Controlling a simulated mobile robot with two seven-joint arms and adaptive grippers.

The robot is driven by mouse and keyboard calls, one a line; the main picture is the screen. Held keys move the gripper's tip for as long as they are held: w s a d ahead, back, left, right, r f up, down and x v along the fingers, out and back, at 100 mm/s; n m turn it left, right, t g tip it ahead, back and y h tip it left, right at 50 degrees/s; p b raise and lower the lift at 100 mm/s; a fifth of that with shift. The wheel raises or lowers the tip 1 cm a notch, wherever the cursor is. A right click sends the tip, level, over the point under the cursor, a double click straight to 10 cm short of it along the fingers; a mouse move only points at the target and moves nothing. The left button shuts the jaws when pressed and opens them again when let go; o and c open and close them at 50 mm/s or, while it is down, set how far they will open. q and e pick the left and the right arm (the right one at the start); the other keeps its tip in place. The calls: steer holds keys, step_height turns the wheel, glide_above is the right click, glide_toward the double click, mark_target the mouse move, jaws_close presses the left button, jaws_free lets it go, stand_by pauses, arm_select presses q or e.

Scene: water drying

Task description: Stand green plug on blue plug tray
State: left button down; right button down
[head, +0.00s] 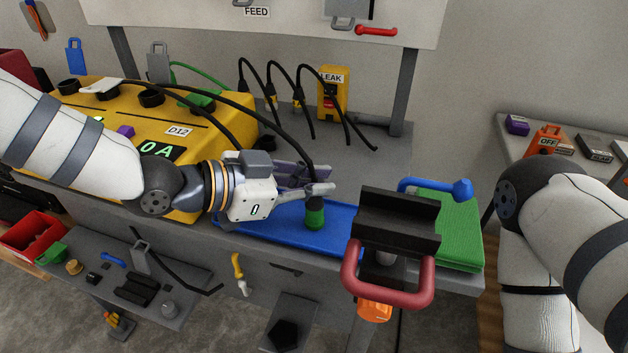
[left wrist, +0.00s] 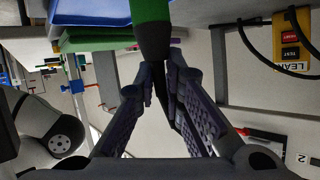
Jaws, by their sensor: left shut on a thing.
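The green plug (head: 315,217) hangs upright, green end down, from its black cable. My left gripper (head: 318,190) is shut on the black upper part of the plug. In the left wrist view, the green plug (left wrist: 152,14) runs off the top edge, with its dark tapered end between the fingers (left wrist: 160,88). The blue plug tray (head: 270,228) lies under the plug in the head view, and its edge shows in the left wrist view (left wrist: 90,10). I cannot tell whether the plug touches the tray. My right gripper is not in view; only right arm links show.
A black block with a red handle (head: 400,290) stands in front of the tray's right end. A green cloth (head: 458,230) and a blue-handled thing (head: 435,187) are to its right. A yellow D12 box (head: 90,120) stands left. Black cables (head: 290,85) hang behind.

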arm_select(q)
steer(key=shift+f, duration=0.1)
steer(key=c, duration=1.7)
jaws_free()
